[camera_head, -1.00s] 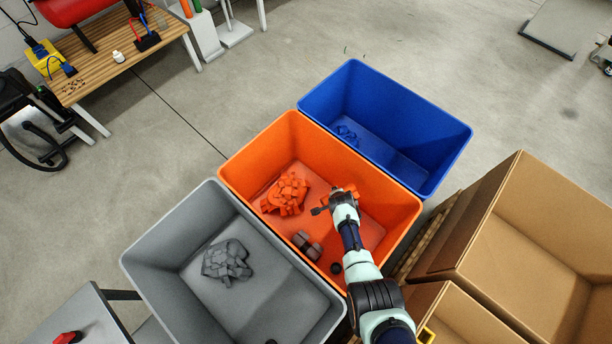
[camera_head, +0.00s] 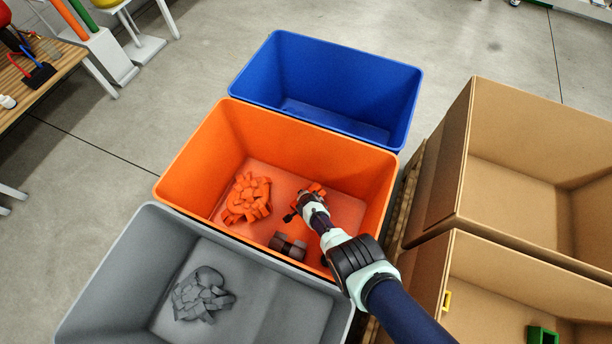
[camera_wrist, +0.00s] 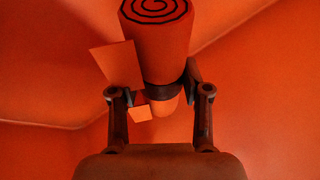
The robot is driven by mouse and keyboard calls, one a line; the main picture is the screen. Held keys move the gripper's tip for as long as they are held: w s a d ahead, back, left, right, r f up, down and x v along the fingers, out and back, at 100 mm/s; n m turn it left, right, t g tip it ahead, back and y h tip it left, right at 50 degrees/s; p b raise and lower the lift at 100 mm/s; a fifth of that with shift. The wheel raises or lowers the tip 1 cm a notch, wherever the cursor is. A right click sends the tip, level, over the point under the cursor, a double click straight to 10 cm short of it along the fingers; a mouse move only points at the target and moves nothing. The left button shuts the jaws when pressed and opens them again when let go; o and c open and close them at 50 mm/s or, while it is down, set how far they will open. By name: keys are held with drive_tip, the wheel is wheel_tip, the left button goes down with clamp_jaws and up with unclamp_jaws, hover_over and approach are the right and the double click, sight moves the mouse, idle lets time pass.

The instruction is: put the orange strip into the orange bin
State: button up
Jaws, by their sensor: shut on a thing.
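The orange strip (camera_wrist: 158,50) is rolled up, with a dark spiral on its end, in the wrist view. My gripper (camera_wrist: 160,96) is shut on it, one finger on each side. A dark band crosses the roll between the fingers. A flat orange piece (camera_wrist: 117,64) shows beside the roll; I cannot tell whether it is attached. In the head view, my gripper (camera_head: 304,201) is inside the orange bin (camera_head: 300,140), within its walls and right of a pile of orange pieces (camera_head: 247,199). The strip is mostly hidden there, and its height above the floor is unclear.
Grey-brown blocks (camera_head: 288,246) lie in the orange bin below my gripper. A blue bin (camera_head: 330,80) adjoins behind, and a grey bin (camera_head: 105,275) with grey pieces (camera_head: 200,294) in front. Cardboard boxes (camera_head: 450,165) stand close on the right.

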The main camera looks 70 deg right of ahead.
wheel_tip(320, 180, down, 4)
drive_tip(key=b, duration=0.4)
drive_tip(key=shift+f, duration=0.25)
drive_tip(key=shift+r, duration=0.25)
drive_tip(key=o, duration=1.3)
drive_tip(key=shift+c, duration=0.2)
drive_tip(key=shift+a+r+p, duration=0.1)
drive_tip(key=shift+r+p, duration=0.25)
drive_tip(key=shift+p, duration=0.1)
drive_tip(key=p+v, duration=1.1)
drive_tip(key=p, duration=0.1)
drive_tip(key=shift+w+r, duration=0.1)
drive_tip(key=shift+r, duration=0.05)
